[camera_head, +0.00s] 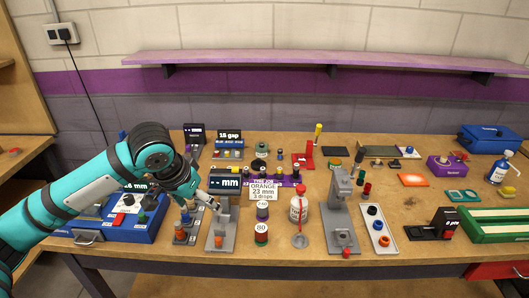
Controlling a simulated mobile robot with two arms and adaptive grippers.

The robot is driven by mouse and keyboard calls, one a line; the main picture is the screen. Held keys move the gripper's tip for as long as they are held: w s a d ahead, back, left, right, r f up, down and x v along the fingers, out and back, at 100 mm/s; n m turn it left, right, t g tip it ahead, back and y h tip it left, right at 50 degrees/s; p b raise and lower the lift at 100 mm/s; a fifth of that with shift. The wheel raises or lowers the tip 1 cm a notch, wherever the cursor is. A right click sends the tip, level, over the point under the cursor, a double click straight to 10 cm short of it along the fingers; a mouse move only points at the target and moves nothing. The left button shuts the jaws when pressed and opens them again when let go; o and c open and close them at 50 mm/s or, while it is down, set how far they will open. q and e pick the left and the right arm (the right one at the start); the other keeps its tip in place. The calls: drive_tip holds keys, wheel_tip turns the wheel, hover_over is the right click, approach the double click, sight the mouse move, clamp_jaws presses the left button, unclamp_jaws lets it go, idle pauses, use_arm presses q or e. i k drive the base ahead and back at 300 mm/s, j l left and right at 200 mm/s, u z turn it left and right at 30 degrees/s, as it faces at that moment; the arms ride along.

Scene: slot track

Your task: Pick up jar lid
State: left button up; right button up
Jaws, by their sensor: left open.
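My left gripper (214,204) is open and hangs above the left part of the bench, close to a grey stand (221,232). Nothing shows between its fingers. I cannot single out the jar lid for certain among the many small round parts. A small dark jar-like piece (262,150) stands farther back, right of the gripper. My right gripper is not in view.
A blue box (144,228) sits under my left arm. A sign reading "ORANGE 23 mm 3 drops" (264,190) stands mid-bench. A grey press-like stand (340,215), a white tray (378,229) and a green tray (490,226) lie to the right. A purple shelf (320,59) runs along the wall.

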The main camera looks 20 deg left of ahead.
sight(256, 164)
drive_tip(key=i, duration=1.15)
